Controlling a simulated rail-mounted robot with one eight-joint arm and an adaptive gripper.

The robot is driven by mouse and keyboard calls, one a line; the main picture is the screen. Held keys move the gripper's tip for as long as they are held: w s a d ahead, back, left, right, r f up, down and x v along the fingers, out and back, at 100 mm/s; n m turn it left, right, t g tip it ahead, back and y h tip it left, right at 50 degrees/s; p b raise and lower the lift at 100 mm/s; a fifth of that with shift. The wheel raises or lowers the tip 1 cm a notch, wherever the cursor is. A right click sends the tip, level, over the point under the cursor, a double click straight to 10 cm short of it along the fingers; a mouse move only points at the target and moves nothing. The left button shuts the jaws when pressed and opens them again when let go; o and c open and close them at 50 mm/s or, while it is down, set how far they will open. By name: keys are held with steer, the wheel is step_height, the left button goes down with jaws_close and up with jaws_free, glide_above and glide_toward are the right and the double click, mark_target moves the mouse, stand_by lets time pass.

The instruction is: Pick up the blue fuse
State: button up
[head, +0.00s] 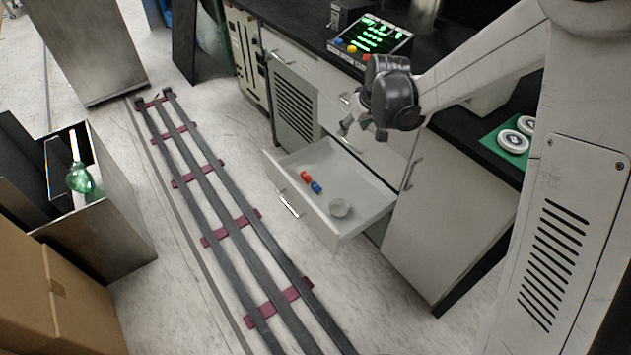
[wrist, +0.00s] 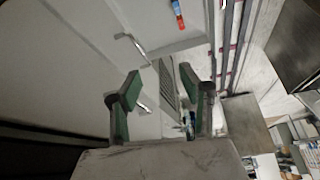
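The blue fuse (head: 317,187) lies in the open white drawer (head: 359,193), close beside a red fuse (head: 305,176). In the wrist view the blue fuse (wrist: 176,5) shows at the top edge, partly cut off, with a red piece (wrist: 181,21) just below it. My gripper (head: 363,131) is above the drawer's back edge, up and to the right of the fuse in the head view, and apart from it. Its two green-padded fingers (wrist: 158,88) are spread in the wrist view with nothing held between them.
Drawer walls surround the fuses. A dark counter with a lit display panel (head: 372,35) stands behind. Floor rails (head: 215,200) run at the left, beside a metal bin (head: 105,225).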

steer(key=w+a+f+n+b, duration=0.1)
steer(key=w+a+f, duration=0.1)
steer(key=f, duration=0.5)
steer(key=w+a+f+b, duration=0.1)
steer(key=w+a+f, duration=0.1)
steer(key=f, duration=0.4)
steer(key=n+g+b, duration=0.1)
steer(key=b, duration=0.1)
glide_toward(315, 185)
steer(key=shift+y, duration=0.3)
steer(key=f, duration=0.1)
steer(key=w+f+b, duration=0.1)
steer(key=f, duration=0.1)
steer(key=w+f+b, duration=0.1)
steer(key=shift+f, duration=0.35)
steer(key=shift+a+b+x, duration=0.2)
steer(key=shift+b+x, duration=1.1)
steer(key=shift+x, duration=1.35)
steer(key=shift+s, duration=0.25)
jaws_close()
